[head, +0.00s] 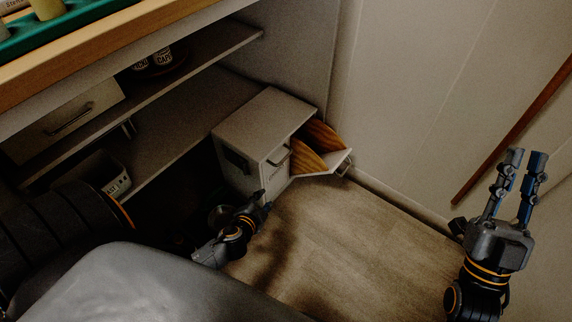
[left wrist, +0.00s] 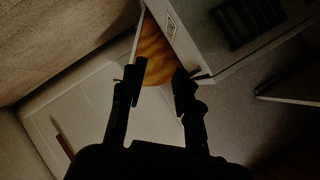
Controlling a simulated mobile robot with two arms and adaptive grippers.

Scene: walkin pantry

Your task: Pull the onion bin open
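A pale cabinet (head: 262,125) stands on the floor against the wall. Its tilt-out bin front (head: 325,163), with a bar handle, leans out at the right, and orange-brown rounded contents (head: 308,158) show behind it. I cannot read which bin holds onions. My right gripper (head: 525,157) is open and empty at the right.
A shelf unit (head: 190,62) runs along the left, with a drawer (head: 70,118), jars (head: 155,62) and a small box (head: 105,172). A wooden counter (head: 110,32) is above it. Wooden floor (head: 340,235) is clear before the cabinet. A wall (head: 410,100) closes the right side.

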